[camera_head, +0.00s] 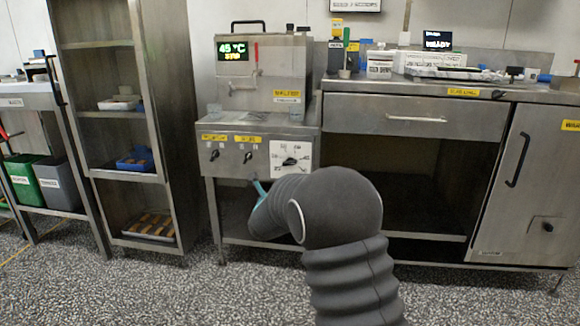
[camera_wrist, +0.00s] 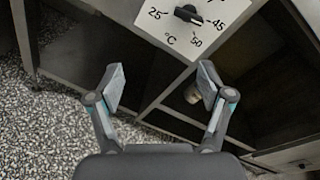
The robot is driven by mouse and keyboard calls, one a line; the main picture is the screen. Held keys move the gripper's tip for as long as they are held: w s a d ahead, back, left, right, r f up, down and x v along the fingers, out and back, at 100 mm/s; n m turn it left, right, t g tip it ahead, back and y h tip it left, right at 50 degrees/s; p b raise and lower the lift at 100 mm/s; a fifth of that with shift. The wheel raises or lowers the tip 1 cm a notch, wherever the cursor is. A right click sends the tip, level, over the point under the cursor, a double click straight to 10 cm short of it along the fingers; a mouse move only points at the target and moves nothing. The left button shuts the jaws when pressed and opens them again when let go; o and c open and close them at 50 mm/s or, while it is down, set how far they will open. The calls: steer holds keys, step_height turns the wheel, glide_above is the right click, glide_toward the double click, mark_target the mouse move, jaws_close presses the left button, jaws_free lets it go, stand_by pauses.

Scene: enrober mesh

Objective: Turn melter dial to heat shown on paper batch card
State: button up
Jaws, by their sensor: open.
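The melter (camera_head: 265,75) is a steel unit on a stand, and its green display (camera_head: 236,48) reads 45 °C with a yellow word below. Its black dial (camera_head: 290,161) sits on a white scale plate (camera_head: 279,150) at the right of the front panel. In the wrist view the dial (camera_wrist: 187,14) is at the top, with 25, 45, 50 and °C printed around it; its pointer seems to face toward 45. My gripper (camera_wrist: 160,86) is open and empty, below the plate and apart from the dial. In the head view my arm partly hides it. I cannot identify the paper batch card.
Two more black knobs (camera_head: 215,155) (camera_head: 248,157) are left of the dial. A counter with a drawer (camera_head: 415,118) stands right of the melter, with white cards (camera_head: 380,66) on top. A shelf rack (camera_head: 120,130) stands left. The speckled floor in front is clear.

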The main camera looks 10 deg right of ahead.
mark_target(289, 164)
steer(key=w+d+r+m, duration=0.1)
steer(key=w+d, duration=0.1)
steer(key=w, duration=0.2)
steer(key=w+d+m+h, duration=0.1)
steer(key=w+d+m, duration=0.1)
steer(key=w, duration=0.2)
steer(key=w+d+r+m+t+p, duration=0.1)
steer(key=w+d+m, duration=0.1)
steer(key=w, duration=0.2)
steer(key=shift+w+r+h, duration=0.35)
steer(key=shift+h, duration=0.05)
steer(key=c, duration=1.2)
steer(key=shift+o, duration=0.2)
steer(key=shift+d, duration=0.15)
steer(key=shift+f, duration=0.1)
